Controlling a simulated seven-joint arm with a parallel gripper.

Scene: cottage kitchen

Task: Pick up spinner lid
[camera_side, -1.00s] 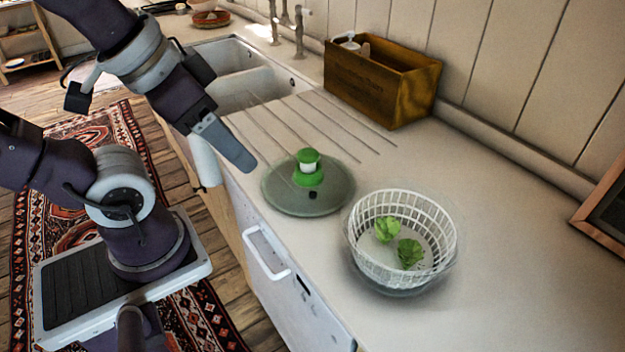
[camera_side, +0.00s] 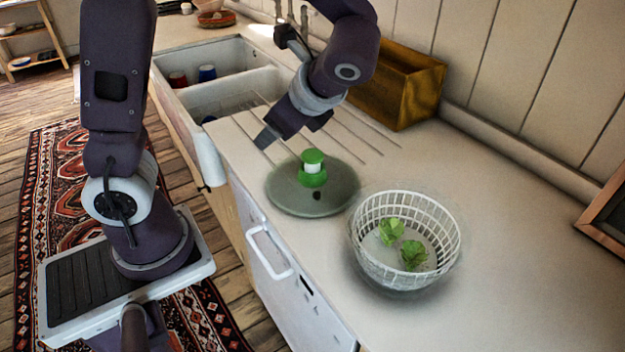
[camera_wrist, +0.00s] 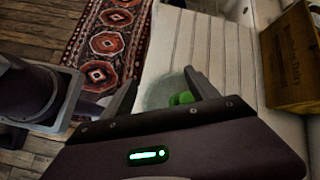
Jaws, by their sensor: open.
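The spinner lid is a round, see-through greenish disc (camera_side: 289,196) with a green and white knob (camera_side: 312,168) on top. It lies flat on the counter, left of the spinner bowl. My gripper (camera_side: 266,137) is above the counter, up and to the left of the knob in the side view, apart from it. In the wrist view my gripper (camera_wrist: 160,85) has its fingers spread wide with nothing held. The green knob (camera_wrist: 182,98) shows there near the right finger, and much of the lid is hidden behind my gripper body.
A clear bowl with a white basket (camera_side: 373,262) holding green leaves stands right of the lid. A wooden crate (camera_side: 400,88) stands against the wall behind. The sink (camera_side: 232,92) is at back left.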

